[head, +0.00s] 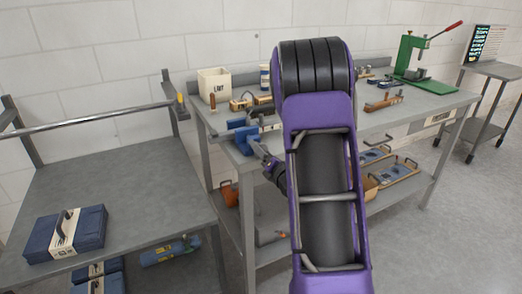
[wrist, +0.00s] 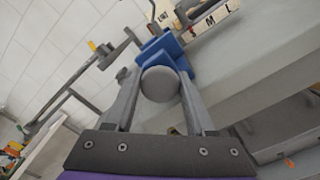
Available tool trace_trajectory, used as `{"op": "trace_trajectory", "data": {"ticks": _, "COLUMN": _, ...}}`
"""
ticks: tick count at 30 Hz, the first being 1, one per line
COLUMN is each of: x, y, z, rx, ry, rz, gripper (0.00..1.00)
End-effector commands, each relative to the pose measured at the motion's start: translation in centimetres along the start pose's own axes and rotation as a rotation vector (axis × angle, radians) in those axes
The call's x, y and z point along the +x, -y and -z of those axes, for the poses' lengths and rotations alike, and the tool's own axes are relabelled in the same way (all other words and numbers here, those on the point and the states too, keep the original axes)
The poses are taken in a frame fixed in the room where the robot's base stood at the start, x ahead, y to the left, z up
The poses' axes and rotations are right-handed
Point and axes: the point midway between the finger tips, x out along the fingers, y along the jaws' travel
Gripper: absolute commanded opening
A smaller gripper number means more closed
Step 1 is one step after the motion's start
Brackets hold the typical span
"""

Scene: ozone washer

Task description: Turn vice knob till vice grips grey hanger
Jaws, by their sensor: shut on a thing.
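The blue vice (head: 243,137) is at the near left corner of the workbench, and it also shows in the wrist view (wrist: 164,48). The round grey vice knob (wrist: 160,85) faces the wrist camera in front of the blue body. My gripper (wrist: 158,82) is shut on the knob, with one finger on each side of it. In the head view my gripper (head: 264,156) is small and partly hidden by my arm. I cannot clearly make out the grey hanger or whether the vice jaws touch it.
The workbench (head: 445,103) holds a cream bin (head: 214,84), several tools, and a green press (head: 411,62). A lower table (head: 130,185) with a blue case (head: 65,234) stands at left. My arm hides the bench's middle. Open floor lies at right.

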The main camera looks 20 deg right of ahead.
Motion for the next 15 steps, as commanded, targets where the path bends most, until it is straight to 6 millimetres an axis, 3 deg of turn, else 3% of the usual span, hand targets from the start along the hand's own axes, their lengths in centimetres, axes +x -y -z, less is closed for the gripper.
{"op": "trace_trajectory", "data": {"ticks": 15, "x": -0.08, "y": 0.10, "z": 0.09, "rx": 0.490, "ry": -0.001, "rz": 0.003, "gripper": 0.00}}
